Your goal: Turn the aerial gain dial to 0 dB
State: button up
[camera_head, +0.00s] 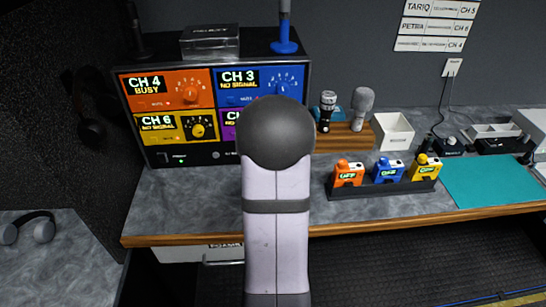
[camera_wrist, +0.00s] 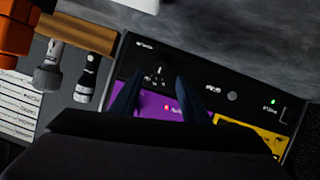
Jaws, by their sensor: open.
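The black receiver rack (camera_head: 309,75) stands at the back left of the bench. In the wrist view its black strip (camera_wrist: 202,85) carries a small dark dial (camera_wrist: 160,73) with pale marks, likely the aerial gain dial; its lettering and setting are too small to read. My gripper (camera_wrist: 158,78) is open, its two dark fingers pointing at this strip, one to each side of the dial in the picture. I cannot tell whether they touch it. In the head view my arm hides the gripper and that dial.
Coloured channel panels, such as the orange CH 4 panel (camera_head: 166,90), fill the rack front. A blue-based antenna (camera_head: 285,46) stands on top. Microphones (camera_head: 361,104), a white bin (camera_head: 392,131) and bodypacks (camera_head: 348,174) stand right of it.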

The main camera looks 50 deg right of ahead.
jog(key=shift+w+d+f, duration=0.1)
jog(key=b+x, duration=0.2)
jog(key=b, duration=0.1)
jog(key=shift+f, duration=0.25)
jog(key=shift+w+d+r, duration=0.1)
jog(key=shift+w+d, duration=0.2)
jog(key=shift+p+x, duration=0.5)
jog(key=shift+x, duration=1.55)
jog(key=shift+c, duration=0.7)
jog(key=c, duration=0.9)
